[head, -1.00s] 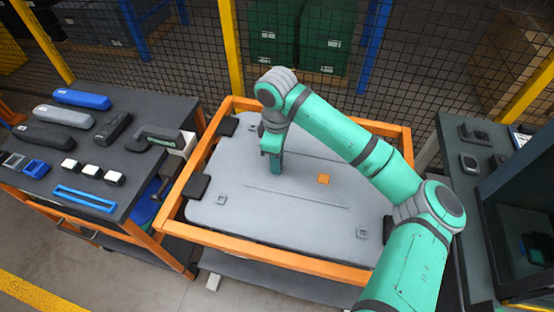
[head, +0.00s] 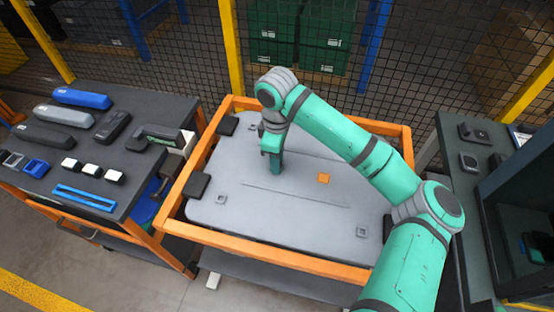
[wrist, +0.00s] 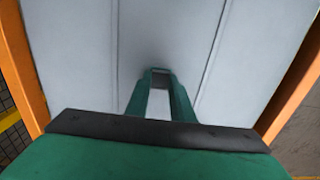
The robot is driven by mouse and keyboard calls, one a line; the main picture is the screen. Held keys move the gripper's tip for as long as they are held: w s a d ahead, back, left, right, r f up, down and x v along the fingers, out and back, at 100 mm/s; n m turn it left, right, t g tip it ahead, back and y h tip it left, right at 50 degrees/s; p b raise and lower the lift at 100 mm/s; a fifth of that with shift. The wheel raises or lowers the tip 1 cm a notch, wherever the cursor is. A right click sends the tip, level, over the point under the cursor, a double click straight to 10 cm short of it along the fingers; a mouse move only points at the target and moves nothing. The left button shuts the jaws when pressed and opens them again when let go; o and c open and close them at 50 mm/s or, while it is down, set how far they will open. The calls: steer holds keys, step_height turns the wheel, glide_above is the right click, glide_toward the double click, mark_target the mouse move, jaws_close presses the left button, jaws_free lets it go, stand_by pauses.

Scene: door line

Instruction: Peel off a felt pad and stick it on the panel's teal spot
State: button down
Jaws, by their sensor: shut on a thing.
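The grey panel (head: 290,205) lies flat in an orange frame. A soft shadow on the panel (wrist: 95,50) surrounds the tips.
The left bench (head: 120,195) holds a dark dispenser-like tool (head: 160,136), several white-topped blocks (head: 91,170), a blue bar (head: 84,198) and long cases (head: 82,99). The orange frame (head: 280,261) rims the panel. A mesh fence stands behind. A dark bench (head: 476,205) is at right.

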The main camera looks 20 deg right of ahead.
steer(key=c, duration=1.5)
jaws_free()
steer(key=shift+o, duration=0.2)
step_height(320, 180, up, 11)
steer(key=shift+f, duration=0.15)
